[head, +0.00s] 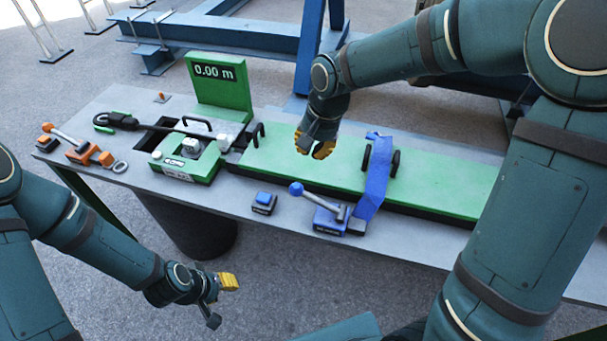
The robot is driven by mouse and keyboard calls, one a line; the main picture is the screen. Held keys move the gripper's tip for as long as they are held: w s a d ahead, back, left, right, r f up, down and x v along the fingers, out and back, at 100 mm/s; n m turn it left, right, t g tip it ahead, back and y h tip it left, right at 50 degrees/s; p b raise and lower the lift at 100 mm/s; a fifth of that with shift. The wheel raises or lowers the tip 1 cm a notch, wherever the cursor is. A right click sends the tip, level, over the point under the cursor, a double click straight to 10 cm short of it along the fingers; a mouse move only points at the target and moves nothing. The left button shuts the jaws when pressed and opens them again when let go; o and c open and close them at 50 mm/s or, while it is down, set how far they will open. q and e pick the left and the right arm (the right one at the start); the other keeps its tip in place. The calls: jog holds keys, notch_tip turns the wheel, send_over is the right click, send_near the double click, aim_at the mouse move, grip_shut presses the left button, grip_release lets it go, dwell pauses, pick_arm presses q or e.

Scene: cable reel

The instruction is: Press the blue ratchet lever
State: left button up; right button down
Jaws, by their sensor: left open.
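The blue ratchet lever (318,199) is a grey rod with a blue ball knob, on a blue ratchet block (328,221) at the front of the bench. The rod slopes, with the knob at its upper left end. A blue strap (375,185) runs back from the ratchet over the green board. My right gripper (314,150) hangs above the green board, behind the lever and apart from it. Its yellow fingertips point down, and their opening is unclear. My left gripper (222,284) is open and empty in front of the bench, low and left of the lever.
A small box with a blue button (263,202) sits left of the ratchet. A green cable meter (187,158) with a display (216,75) reading 0.00 m stands further left. An orange-handled clamp (75,146) lies at the far left. The green board (440,187) fills the bench's right part.

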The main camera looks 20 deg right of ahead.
jog(key=shift+d+r, duration=0.15)
jog(key=shift+r, duration=0.2)
jog(key=b, duration=0.2)
send_over(318, 201)
jog(key=w+a, duration=0.3)
jog(key=w, duration=0.1)
jog(key=x, duration=0.4)
jog(key=s+d+x, duration=0.1)
jog(key=x, duration=0.4)
jog(key=s+d+x, duration=0.1)
jog(key=x, duration=0.3)
jog(key=shift+s+f, duration=0.15)
jog(key=shift+f, duration=0.4)
jog(key=shift+b, duration=0.3)
